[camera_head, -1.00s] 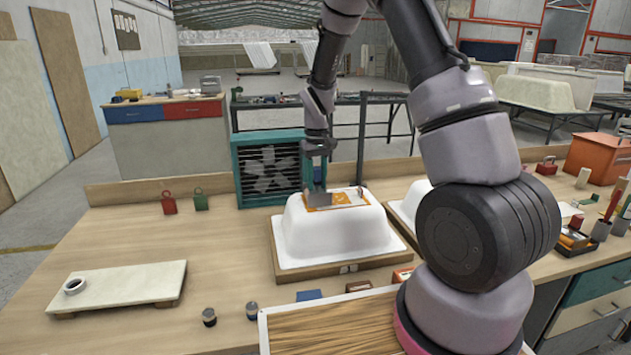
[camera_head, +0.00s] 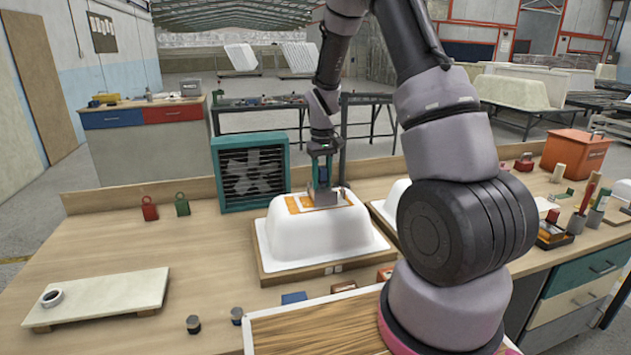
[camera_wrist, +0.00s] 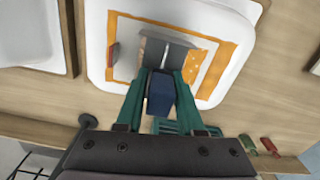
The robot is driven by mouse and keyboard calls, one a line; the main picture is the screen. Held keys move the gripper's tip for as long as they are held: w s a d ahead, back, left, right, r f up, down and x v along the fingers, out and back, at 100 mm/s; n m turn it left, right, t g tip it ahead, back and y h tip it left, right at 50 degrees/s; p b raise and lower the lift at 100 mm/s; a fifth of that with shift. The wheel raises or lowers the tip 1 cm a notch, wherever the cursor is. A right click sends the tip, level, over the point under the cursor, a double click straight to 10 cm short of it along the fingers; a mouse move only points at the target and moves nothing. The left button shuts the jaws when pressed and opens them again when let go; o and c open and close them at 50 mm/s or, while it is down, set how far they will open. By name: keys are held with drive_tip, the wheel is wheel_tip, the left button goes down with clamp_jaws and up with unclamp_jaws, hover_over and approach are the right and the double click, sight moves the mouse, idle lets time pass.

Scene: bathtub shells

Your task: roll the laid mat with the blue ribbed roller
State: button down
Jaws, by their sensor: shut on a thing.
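A white tub shell (camera_head: 315,235) stands upside down on a wooden board on the bench. An orange-bordered patch (camera_head: 293,205) lies on its top; the border also shows in the wrist view (camera_wrist: 222,66). A pale mat area (camera_wrist: 152,48) shows inside the border, partly covered. My gripper (camera_head: 322,165) is above the shell, fingers pointing down. In the wrist view its green fingers (camera_wrist: 163,90) are shut on a dark blue tool (camera_wrist: 160,98) with a grey plate-like head (camera_wrist: 178,52). The head is over the patch; contact and ribs cannot be made out.
A second white shell (camera_head: 388,204) stands close on the right, behind my arm. A teal fan box (camera_head: 250,172) stands behind the shell. A small reddish block (camera_wrist: 115,54) sits at the patch's edge. A pale board (camera_head: 100,296) lies left; the bench between is mostly clear.

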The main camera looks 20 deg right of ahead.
drive_tip(key=shift+d, duration=1.75)
drive_tip(key=shift+f, duration=0.1)
drive_tip(key=shift+a, duration=5.4)
wheel_tip(320, 180, up, 6)
